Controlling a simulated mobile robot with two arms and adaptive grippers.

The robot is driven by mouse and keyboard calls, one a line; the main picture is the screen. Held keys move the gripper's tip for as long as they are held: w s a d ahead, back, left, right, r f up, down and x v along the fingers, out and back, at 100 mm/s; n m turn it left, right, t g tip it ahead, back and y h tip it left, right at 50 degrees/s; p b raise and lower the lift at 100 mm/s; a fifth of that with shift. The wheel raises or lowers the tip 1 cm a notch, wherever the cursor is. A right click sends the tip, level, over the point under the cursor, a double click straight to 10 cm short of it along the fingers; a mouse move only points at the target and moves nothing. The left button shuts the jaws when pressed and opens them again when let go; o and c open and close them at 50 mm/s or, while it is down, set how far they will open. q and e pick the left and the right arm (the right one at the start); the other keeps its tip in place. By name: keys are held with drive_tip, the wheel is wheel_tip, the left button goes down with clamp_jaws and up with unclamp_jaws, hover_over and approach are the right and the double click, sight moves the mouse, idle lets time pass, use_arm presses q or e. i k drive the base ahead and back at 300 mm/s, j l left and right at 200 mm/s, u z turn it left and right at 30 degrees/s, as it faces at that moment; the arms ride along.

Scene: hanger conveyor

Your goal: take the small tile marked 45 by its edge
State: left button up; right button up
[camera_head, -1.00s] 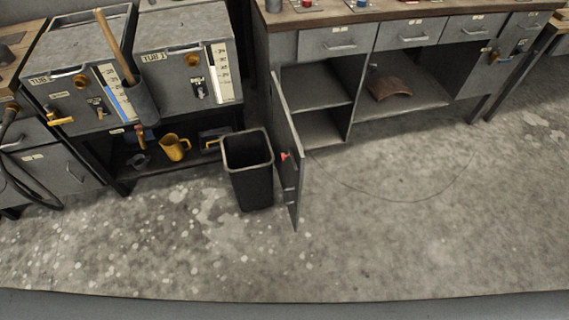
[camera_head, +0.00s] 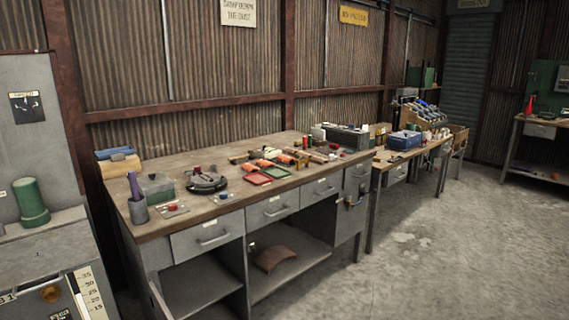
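I cannot make out a small tile marked 45 in the head view. Small items lie on the wooden workbench top (camera_head: 170,223), too small to read from here. Neither of my grippers is in view.
A grey cabinet with a green cylinder (camera_head: 31,202) stands at the left. A second bench with a blue box (camera_head: 404,140) continues to the right. The concrete floor (camera_head: 450,250) at the front right is clear. A brown curved piece (camera_head: 274,258) lies on the lower shelf.

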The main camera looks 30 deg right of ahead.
sight(284, 159)
drive_tip(key=i+l, duration=0.1)
drive_tip(key=l, duration=0.35)
drive_tip(key=i+l+u, duration=0.2)
drive_tip(key=l+u, duration=0.15)
drive_tip(key=l, duration=0.8)
drive_tip(key=l+u, duration=0.4)
drive_tip(key=l, duration=0.75)
drive_tip(key=k+l+u, duration=0.1)
drive_tip(key=l+u, duration=0.25)
drive_tip(key=l, duration=0.8)
